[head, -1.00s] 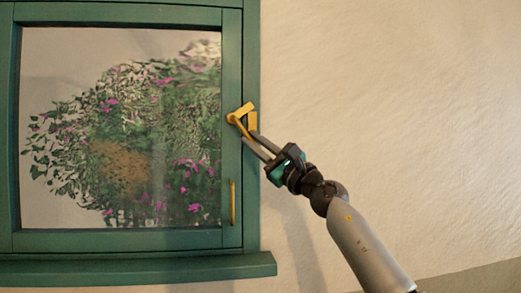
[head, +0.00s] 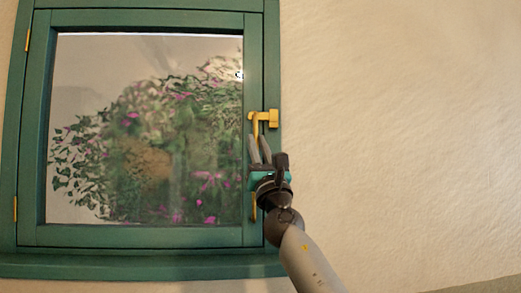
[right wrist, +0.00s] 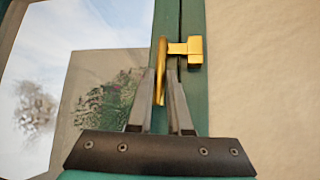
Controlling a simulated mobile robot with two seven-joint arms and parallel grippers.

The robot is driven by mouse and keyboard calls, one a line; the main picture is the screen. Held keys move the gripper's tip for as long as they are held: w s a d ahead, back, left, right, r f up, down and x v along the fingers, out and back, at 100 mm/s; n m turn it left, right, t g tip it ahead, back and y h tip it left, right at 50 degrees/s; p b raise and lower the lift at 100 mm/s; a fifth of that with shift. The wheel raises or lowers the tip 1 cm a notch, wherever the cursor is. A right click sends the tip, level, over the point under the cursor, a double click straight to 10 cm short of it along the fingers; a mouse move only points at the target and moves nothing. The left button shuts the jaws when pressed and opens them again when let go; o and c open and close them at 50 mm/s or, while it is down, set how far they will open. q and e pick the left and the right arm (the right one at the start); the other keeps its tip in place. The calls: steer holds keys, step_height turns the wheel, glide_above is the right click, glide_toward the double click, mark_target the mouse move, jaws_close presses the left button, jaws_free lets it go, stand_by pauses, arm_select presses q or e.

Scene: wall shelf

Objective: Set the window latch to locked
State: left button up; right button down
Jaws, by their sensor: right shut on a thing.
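The window latch (head: 255,119) is a small yellow-gold lever on the right side of the green window frame. It also shows in the right wrist view (right wrist: 162,62), where its lever hangs about straight down. A gold keeper block (head: 273,118) sits to its right, and a short bar reaches across to it. My right gripper (head: 259,142) comes from below with its fingers pointing up. Its fingers are shut on the latch lever, one on each side, as the right wrist view (right wrist: 161,78) shows. The lever's lower end is partly hidden between the fingers. My left gripper is out of view.
The green window frame (head: 33,140) surrounds a glass pane (head: 85,75) showing flowering bushes. A gold pull handle (head: 253,210) is partly behind my right gripper. A green sill (head: 130,266) runs below. The wall (head: 400,130) to the right is bare.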

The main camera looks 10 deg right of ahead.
steer(key=shift+h, duration=0.3)
steer(key=c, duration=0.8)
jaws_free()
steer(key=shift+c, duration=0.2)
steer(key=shift+s, duration=0.1)
steer(key=v, duration=1.5)
steer(key=shift+p, duration=0.4)
steer(key=shift+f, duration=0.1)
